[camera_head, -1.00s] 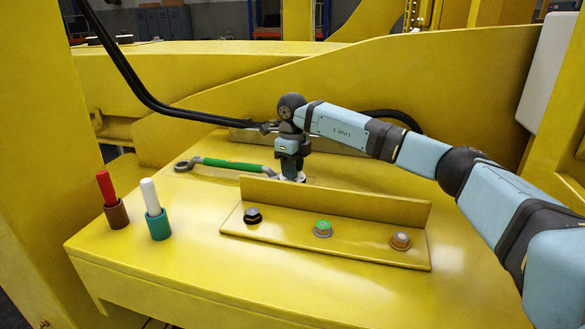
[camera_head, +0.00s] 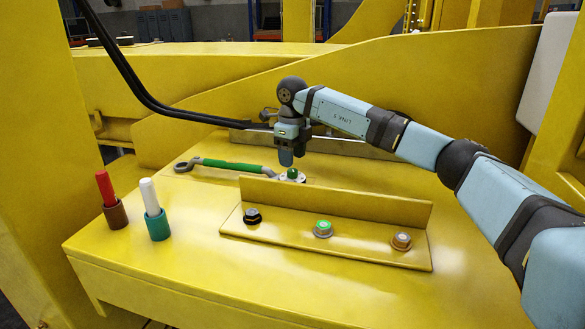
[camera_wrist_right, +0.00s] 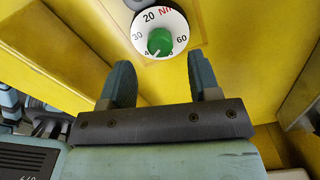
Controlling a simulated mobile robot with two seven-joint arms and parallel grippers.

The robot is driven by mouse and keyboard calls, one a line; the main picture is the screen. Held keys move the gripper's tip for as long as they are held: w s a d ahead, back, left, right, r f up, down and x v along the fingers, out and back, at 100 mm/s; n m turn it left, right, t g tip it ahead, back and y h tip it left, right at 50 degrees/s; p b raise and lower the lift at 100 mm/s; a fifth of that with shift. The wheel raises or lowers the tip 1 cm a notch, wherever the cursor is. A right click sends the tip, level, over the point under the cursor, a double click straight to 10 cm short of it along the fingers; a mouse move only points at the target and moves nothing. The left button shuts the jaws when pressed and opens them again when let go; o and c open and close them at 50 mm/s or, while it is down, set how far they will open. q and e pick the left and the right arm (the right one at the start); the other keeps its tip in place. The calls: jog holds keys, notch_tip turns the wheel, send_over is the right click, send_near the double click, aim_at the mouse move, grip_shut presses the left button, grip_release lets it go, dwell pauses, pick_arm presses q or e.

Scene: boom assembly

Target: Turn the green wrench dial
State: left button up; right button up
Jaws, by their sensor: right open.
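The dial has a round green knob (camera_wrist_right: 160,41) on a white face (camera_wrist_right: 174,22) marked 20, 30, 60 and "Nm". A pale mark on the knob points to its lower left, near a partly hidden number. In the head view the dial (camera_head: 292,175) sits at the right end of a wrench with a green handle (camera_head: 230,164), behind the upright yellow plate. My right gripper (camera_head: 286,160) is above the dial, apart from it. In the wrist view its two fingers (camera_wrist_right: 160,75) are spread with nothing between them; the knob lies beyond the tips. My left gripper is not in view.
A red marker (camera_head: 105,184) and a white marker (camera_head: 149,192) stand in holders at left. The yellow surface between is clear. Black hoses (camera_head: 130,75) hang behind.

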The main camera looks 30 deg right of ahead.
aim_at(292, 170)
notch_tip(292, 170, up, 10)
jog(key=b, duration=0.1)
jog(key=shift+f, duration=0.25)
dwell(0.4)
